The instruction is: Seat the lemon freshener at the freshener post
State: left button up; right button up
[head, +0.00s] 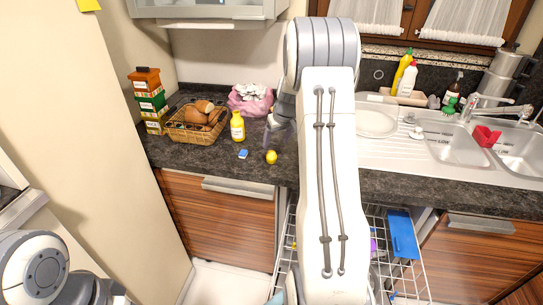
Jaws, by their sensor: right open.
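The yellow lemon freshener (271,157) sits at the front edge of the dark counter. My right gripper (270,143) is open and points down just above and behind the lemon. It looks empty; whether it touches the lemon I cannot tell. My right arm rises through the middle of the head view and hides part of the counter and the open dish rack. I cannot make out the freshener post; it may be hidden behind my arm. My left arm shows at the lower left, but its fingers are not in view.
A small blue block (243,154) and a yellow bottle (237,127) stand left of the lemon. Behind are a bread basket (181,135) and stacked boxes (150,102). An open wire dish rack (408,277) juts out below. The sink (455,150) is at right.

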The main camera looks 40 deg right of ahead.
aim_at(272, 153)
jog(key=x, duration=0.4)
jog(key=shift+f+p, duration=0.15)
jog(key=shift+p, duration=0.2)
jog(key=p+x, duration=0.2)
jog(key=x, duration=0.2)
jog(key=shift+w+d+f, duration=0.1)
jog(key=shift+w+f, duration=0.15)
jog(key=shift+f, duration=0.05)
jog(key=shift+w+f, duration=0.1)
jog(key=shift+f, duration=0.1)
grip_shut()
